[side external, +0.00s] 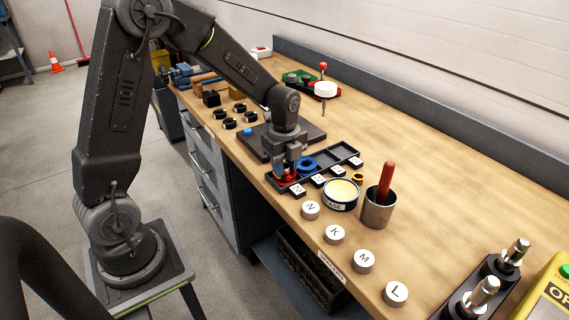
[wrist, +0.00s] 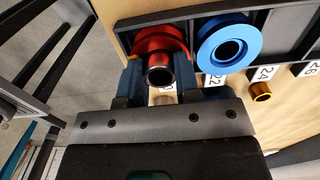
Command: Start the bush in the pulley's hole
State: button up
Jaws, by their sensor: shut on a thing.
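My gripper (wrist: 159,72) is shut on a dark metal bush (wrist: 159,78), whose open end faces the wrist camera. The bush lines up with the middle of the red pulley (wrist: 158,38); whether its far end is inside the pulley's hole is hidden. In the side view my gripper (side external: 290,172) is low over the red pulley (side external: 284,184), at the near left end of the black tray (side external: 338,155). A blue pulley (side external: 306,164) lies in the tray beside it, its hole empty in the wrist view (wrist: 208,47).
A small brass bush (side external: 357,179) stands near the numbered cards (side external: 318,181). A grease tin (side external: 341,195) and a cup with a red-handled tool (side external: 379,208) stand to the right. Lettered round weights (side external: 335,234) line the front edge. The bench's right rear is clear.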

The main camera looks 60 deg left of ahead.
jog(key=o, duration=1)
jog(key=shift+s+f, duration=0.1)
jog(key=shift+f, duration=0.05)
notch_tip(320, 180, up, 8)
jog(key=shift+r, duration=0.2)
dwell(0.4)
jog(key=s+d+r+n+t, duration=0.2)
jog(key=s+d+r+n, duration=0.2)
jog(key=s+n, duration=0.5)
jog(key=s+d+r+n+t, duration=0.3)
jog(key=s+d+r+n, duration=0.1)
jog(key=s+n, duration=0.5)
jog(key=shift+d+r+t, duration=0.2)
jog(key=shift+r+t, duration=0.1)
